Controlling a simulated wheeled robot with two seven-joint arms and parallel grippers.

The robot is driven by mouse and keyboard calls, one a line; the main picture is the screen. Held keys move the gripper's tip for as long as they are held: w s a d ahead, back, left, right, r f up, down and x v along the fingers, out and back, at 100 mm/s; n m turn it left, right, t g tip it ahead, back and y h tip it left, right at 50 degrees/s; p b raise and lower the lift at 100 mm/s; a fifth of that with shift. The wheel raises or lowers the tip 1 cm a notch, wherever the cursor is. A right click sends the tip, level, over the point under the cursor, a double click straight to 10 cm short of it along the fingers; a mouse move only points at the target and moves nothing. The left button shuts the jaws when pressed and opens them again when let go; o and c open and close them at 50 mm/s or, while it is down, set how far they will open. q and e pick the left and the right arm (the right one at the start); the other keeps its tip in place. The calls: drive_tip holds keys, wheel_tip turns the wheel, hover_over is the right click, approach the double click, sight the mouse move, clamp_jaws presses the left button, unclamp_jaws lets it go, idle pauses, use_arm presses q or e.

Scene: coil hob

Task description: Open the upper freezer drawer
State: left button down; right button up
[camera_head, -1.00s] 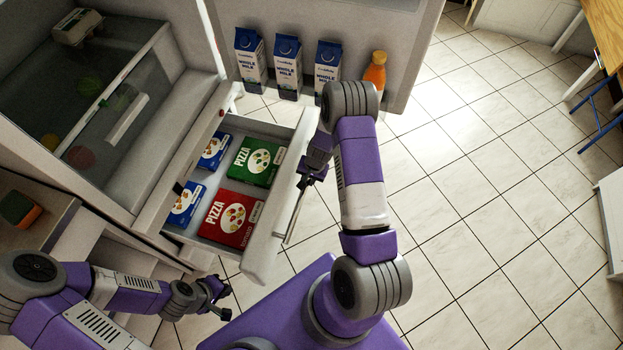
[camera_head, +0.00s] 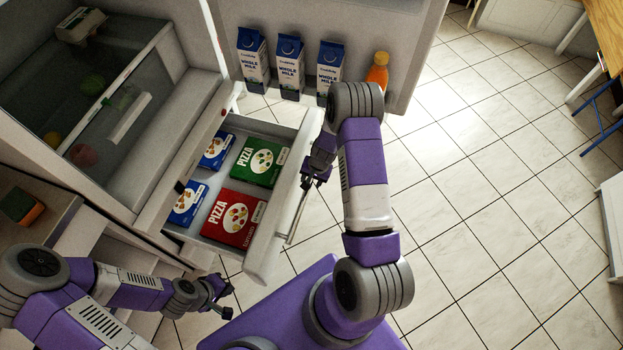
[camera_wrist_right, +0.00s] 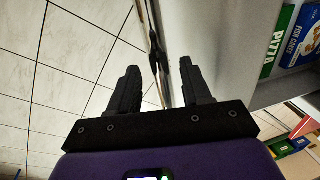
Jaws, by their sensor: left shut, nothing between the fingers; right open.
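The upper freezer drawer (camera_head: 258,257) is pulled out of the fridge, with pizza boxes visible inside. Its long bar handle (camera_head: 297,217) runs along its front; in the right wrist view the handle (camera_wrist_right: 156,60) shows in the gap ahead of my fingers. My right gripper (camera_head: 309,182) is open at the far end of the handle, close to the drawer front. Its two dark fingers (camera_wrist_right: 160,85) are spread in the wrist view; whether they touch the handle I cannot tell. My left gripper (camera_head: 226,300) is shut and empty, low in front of the drawer's near corner.
The fridge door (camera_head: 400,50) stands open behind the drawer, with milk cartons (camera_head: 290,68) and an orange bottle (camera_head: 377,72) on its shelf. A red pizza box (camera_head: 233,217) and a green one (camera_head: 259,162) lie in the drawer. Tiled floor (camera_head: 480,190) to the right is clear.

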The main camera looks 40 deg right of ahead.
wheel_tip(320, 180, up, 7)
drive_tip(key=s+p, duration=0.1)
drive_tip(key=p, duration=0.1)
drive_tip(key=shift+d+r+p, duration=0.15)
drive_tip(key=shift+d+p, duration=0.15)
drive_tip(key=shift+d, duration=0.15)
drive_tip(key=n+g, duration=0.1)
drive_tip(key=n, duration=0.2)
hover_over(302, 211)
wheel_tip(302, 211, down, 2)
drive_tip(key=shift+f+y+p, duration=0.25)
drive_tip(key=shift+y+p, duration=0.05)
drive_tip(key=shift+p, duration=0.05)
drive_tip(key=s+a+r+n+y, duration=0.1)
drive_tip(key=s+a+n, duration=0.3)
drive_tip(key=s+a, duration=0.5)
drive_tip(key=a+y, duration=0.1)
drive_tip(key=a, duration=0.3)
drive_tip(key=shift+s+r+n+p, duration=0.2)
drive_tip(key=shift+r+n+p, duration=0.15)
drive_tip(key=shift+n, duration=0.05)
